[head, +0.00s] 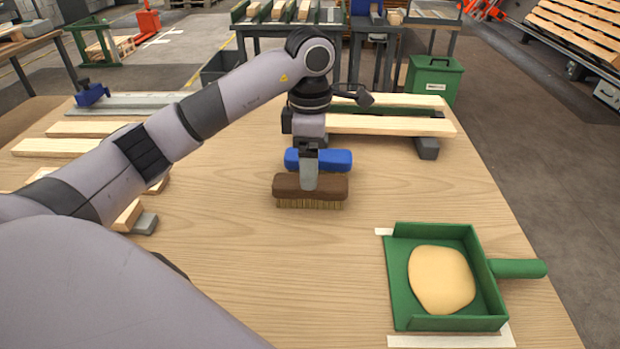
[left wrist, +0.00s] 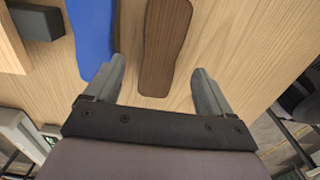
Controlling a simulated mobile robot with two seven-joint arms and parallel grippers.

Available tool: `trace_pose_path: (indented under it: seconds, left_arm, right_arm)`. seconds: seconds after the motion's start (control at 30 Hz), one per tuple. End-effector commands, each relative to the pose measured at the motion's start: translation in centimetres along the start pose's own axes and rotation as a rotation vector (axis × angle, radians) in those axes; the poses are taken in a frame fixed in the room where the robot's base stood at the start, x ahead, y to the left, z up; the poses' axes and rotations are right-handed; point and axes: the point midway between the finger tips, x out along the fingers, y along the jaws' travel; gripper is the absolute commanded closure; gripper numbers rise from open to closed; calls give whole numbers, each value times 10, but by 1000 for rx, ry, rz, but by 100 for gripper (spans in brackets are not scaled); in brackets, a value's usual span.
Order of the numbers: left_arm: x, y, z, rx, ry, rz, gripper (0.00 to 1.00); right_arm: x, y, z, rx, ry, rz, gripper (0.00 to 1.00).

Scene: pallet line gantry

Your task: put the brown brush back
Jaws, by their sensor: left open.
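The brown brush (head: 288,188) stands bristles down on the table in the middle of the head view. The blue brush (head: 341,160) lies just behind it. My left gripper (head: 309,176) points down over the brown brush, and one finger overlaps its top in the head view. In the left wrist view my left gripper (left wrist: 161,70) is open, its fingers on either side of the brown brush (left wrist: 164,45). The left finger is near the blue brush (left wrist: 92,35). I cannot tell whether a finger touches either brush. My right gripper is not in view.
A green dustpan (head: 403,304) holding a tan heap (head: 441,279) sits at the front right, with white tape strips (head: 450,341) by it. Wooden planks (head: 390,125) lie behind the brushes, and more lie at the left. The table between brush and dustpan is clear.

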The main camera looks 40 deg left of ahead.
Motion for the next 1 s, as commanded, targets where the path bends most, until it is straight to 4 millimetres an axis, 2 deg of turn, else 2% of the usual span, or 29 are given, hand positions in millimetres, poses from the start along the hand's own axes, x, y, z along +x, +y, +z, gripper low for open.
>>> trace_pose_path:
  seconds: [0.1,0.4,1.0]
  left_arm:
    - [-27,1,0,-2,0,4,17]
    - [-59,1,0,-2,1,1,17]
    - [-63,0,0,-2,1,-1,17]
  right_arm:
    - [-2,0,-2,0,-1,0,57]
    - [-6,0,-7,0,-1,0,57]
    - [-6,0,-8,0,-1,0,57]
